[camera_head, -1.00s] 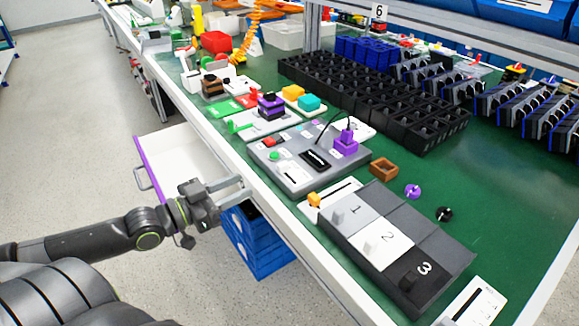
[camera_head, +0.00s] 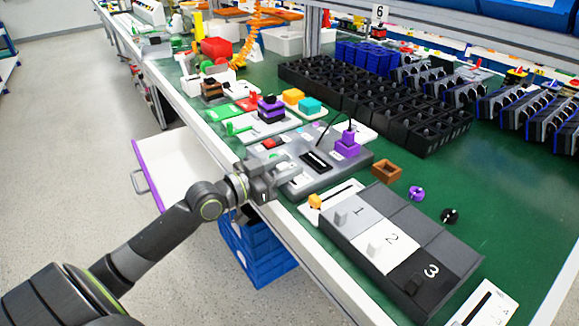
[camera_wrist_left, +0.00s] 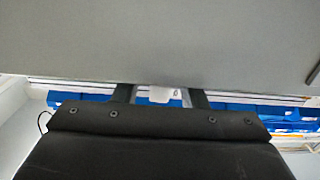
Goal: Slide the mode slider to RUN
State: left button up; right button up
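A white plate (camera_head: 347,188) with a dark slot and an orange knob (camera_head: 315,201) lies near the table's front edge, beside the numbered boxes; this looks like the mode slider. The knob is at the slot's near left end; no RUN lettering is readable. My left gripper (camera_head: 282,180) is at the table's front edge, left of the orange knob and apart from it, covering part of the grey panel. My right gripper is not in view.
The grey control panel (camera_head: 325,180) carries a purple block (camera_head: 347,145). Boxes marked 1, 2 and 3 (camera_head: 395,245) stand right of the knob. An open white drawer (camera_head: 180,165) and blue crates (camera_head: 262,255) are below the table edge. Another slotted white plate (camera_head: 485,308) lies lower right.

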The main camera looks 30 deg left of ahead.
pick_arm(q)
jog(key=shift+w+d, duration=0.25)
jog(key=shift+w, duration=0.35)
jog(key=shift+c, duration=0.2)
grip_shut()
